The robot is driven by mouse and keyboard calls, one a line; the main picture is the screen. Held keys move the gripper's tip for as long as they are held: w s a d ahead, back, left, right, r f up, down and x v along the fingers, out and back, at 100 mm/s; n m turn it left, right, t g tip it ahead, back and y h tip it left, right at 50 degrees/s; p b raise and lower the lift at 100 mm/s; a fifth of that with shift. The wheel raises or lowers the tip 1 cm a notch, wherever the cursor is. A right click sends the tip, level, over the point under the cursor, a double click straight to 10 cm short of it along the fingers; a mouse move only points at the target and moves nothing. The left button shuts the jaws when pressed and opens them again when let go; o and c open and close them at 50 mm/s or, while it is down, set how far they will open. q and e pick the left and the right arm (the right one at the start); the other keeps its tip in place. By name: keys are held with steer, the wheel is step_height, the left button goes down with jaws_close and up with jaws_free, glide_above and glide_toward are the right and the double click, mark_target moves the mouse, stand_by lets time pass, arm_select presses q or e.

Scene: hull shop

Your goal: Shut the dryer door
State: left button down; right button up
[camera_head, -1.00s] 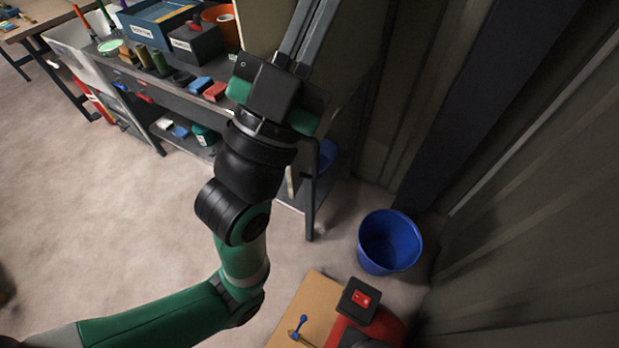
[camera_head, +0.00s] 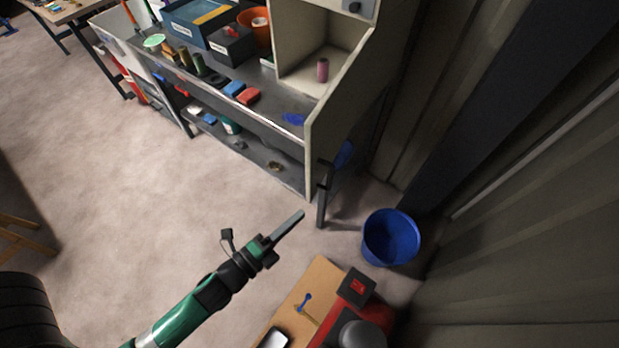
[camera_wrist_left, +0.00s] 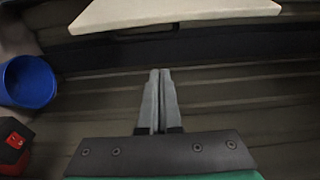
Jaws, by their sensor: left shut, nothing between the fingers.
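A pale cabinet (camera_head: 291,45) stands at the right end of the grey bench in the head view. Its compartment is open at the front, with a pink cylinder (camera_head: 322,69) inside. A panel with a dark knob (camera_head: 353,7) shows above the compartment, cut by the top edge. I cannot tell which panel is the dryer door. My left gripper (camera_head: 301,213) is shut and empty, below and in front of the cabinet, apart from it. In the left wrist view its fingers (camera_wrist_left: 157,73) are together, with a pale board edge (camera_wrist_left: 170,14) beyond. My right gripper is not in view.
A blue bucket (camera_head: 391,238) stands on the floor to the right, near the wall. A brown board (camera_head: 321,275) and a red-and-black item (camera_head: 357,285) lie at the bottom. Grey bench shelves (camera_head: 225,135) hold several items. Open floor lies left.

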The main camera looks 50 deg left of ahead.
mark_target(310, 187)
arm_select(q)
steer(key=w+a+p, duration=0.1)
steer(key=w+p, duration=0.1)
steer(key=w+a+p, duration=0.2)
steer(key=w+p, duration=0.1)
steer(key=w+a+p, duration=0.1)
steer(key=w+p, duration=0.1)
steer(key=w, duration=0.1)
steer(key=shift+w+a+r+p, duration=0.15)
steer(key=shift+w+a+p, duration=0.1)
steer(key=shift+a+p, duration=0.15)
steer(key=shift+s, duration=0.1)
